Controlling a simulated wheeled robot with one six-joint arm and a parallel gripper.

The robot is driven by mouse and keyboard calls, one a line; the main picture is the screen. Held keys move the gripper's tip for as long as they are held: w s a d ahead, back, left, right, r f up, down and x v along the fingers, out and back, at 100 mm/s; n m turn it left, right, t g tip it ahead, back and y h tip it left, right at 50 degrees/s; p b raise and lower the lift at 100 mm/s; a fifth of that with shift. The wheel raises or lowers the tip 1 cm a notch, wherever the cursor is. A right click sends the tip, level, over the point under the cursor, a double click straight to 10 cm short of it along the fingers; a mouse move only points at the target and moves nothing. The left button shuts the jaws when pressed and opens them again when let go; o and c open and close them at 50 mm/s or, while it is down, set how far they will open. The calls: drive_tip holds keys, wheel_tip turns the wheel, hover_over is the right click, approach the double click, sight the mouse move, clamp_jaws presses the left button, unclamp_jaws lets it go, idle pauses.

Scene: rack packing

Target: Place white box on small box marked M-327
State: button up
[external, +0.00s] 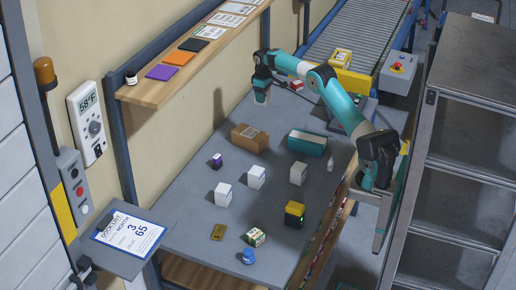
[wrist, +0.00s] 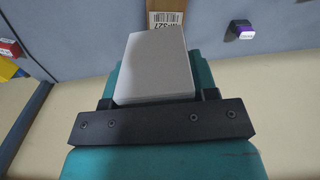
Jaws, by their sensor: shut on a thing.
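A white box (wrist: 155,62) is held in my gripper (wrist: 158,92), between its fingers, in the wrist view. In the external view my gripper (external: 262,88) hangs over the table's back left part, with the pale box (external: 261,97) under it. A brown cardboard box (external: 250,138) with a pale label lies on the table, below and in front of the gripper. In the wrist view part of the brown box (wrist: 168,6) shows beyond the white box, its label (wrist: 166,20) only partly readable, ending in 27. The held box hides the rest.
A teal box (external: 307,142) lies right of the brown box. A small purple-and-white box (external: 216,160) also shows in the wrist view (wrist: 245,33). A wooden shelf (external: 190,55) runs along the wall, left of the arm.

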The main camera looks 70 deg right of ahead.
wheel_tip(320, 180, down, 17)
drive_tip(key=shift+f+p, duration=0.15)
drive_tip(key=shift+p, duration=0.75)
drive_tip(key=o, duration=1)
wheel_tip(320, 180, up, 12)
drive_tip(key=b, duration=0.2)
drive_tip(key=s+a+r+n, duration=0.1)
drive_tip(key=s+a+r, duration=0.2)
drive_tip(key=a, duration=0.4)
drive_tip(key=s+a+r+n+y, duration=0.1)
drive_tip(key=s+a+r, duration=0.2)
drive_tip(key=a, duration=0.5)
drive_tip(key=s+a+r+n, duration=0.1)
drive_tip(key=s+a+r, duration=0.15)
drive_tip(key=a, duration=0.45)
drive_tip(key=s+a+n+y, duration=0.1)
drive_tip(key=s+a, duration=0.4)
drive_tip(key=s, duration=0.4)
drive_tip(key=s+a+n+y, duration=0.1)
drive_tip(key=s+a, duration=0.5)
drive_tip(key=s, duration=0.4)
drive_tip(key=s+a+n+y, duration=0.1)
drive_tip(key=s+a, duration=0.4)
drive_tip(key=s, duration=0.5)
drive_tip(key=shift+s+a+r+n, duration=0.15)
drive_tip(key=shift+s+a+n, duration=0.15)
drive_tip(key=shift+n, duration=0.2)
